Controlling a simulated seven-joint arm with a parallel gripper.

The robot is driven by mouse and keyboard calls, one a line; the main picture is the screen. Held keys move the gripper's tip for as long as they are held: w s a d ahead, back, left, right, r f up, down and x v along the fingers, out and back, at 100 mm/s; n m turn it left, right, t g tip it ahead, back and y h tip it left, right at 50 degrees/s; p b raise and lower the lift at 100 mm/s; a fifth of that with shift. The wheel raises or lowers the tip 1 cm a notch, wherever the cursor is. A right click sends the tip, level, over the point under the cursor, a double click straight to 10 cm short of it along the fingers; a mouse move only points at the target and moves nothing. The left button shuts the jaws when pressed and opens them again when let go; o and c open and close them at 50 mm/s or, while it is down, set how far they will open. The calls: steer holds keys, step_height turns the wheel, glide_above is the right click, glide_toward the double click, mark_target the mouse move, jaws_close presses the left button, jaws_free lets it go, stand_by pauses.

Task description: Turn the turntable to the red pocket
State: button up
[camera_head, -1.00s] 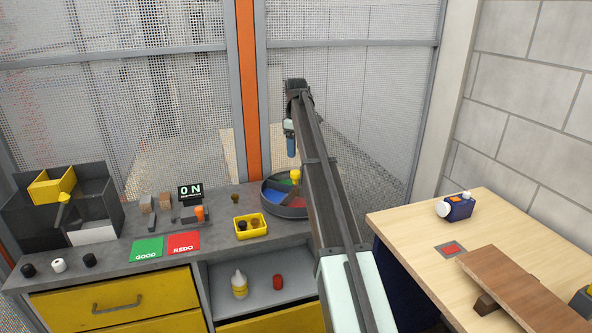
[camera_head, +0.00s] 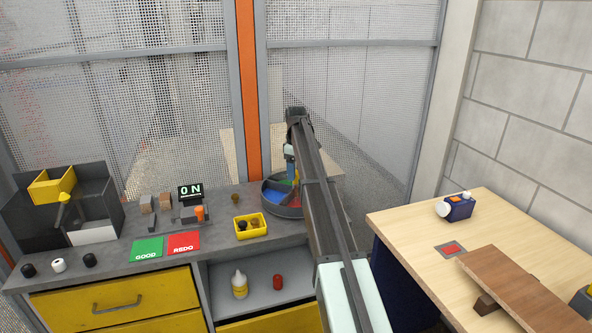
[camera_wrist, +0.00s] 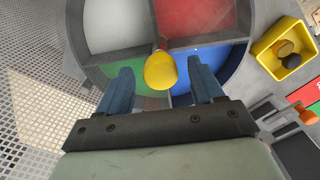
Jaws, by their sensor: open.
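The turntable (camera_head: 268,205) is a grey round tray on the bench, split into coloured pockets; my arm hides part of it in the head view. In the wrist view its red pocket (camera_wrist: 198,17) is at the top right, the white pocket (camera_wrist: 117,24) top left, the blue pocket (camera_wrist: 222,68) lower right and the green pocket (camera_wrist: 128,77) lower left. A yellow knob (camera_wrist: 160,71) stands at its centre. My gripper (camera_wrist: 159,80) is open, with one blue finger on each side of the knob; I cannot tell whether either touches it.
A yellow bin (camera_head: 250,227) with dark round pieces sits left of the turntable, and another small brown piece lies behind it. The mesh fence (camera_wrist: 32,95) rises close by. A wooden table (camera_head: 400,222) stands at the right.

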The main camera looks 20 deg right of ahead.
jaws_close()
stand_by(0.4)
stand_by(0.4)
steer(key=m, duration=0.8)
steer(key=shift+m, duration=0.3)
steer(key=m, duration=0.4)
steer(key=shift+a, duration=0.1)
steer(key=shift+m, duration=2.5)
jaws_free()
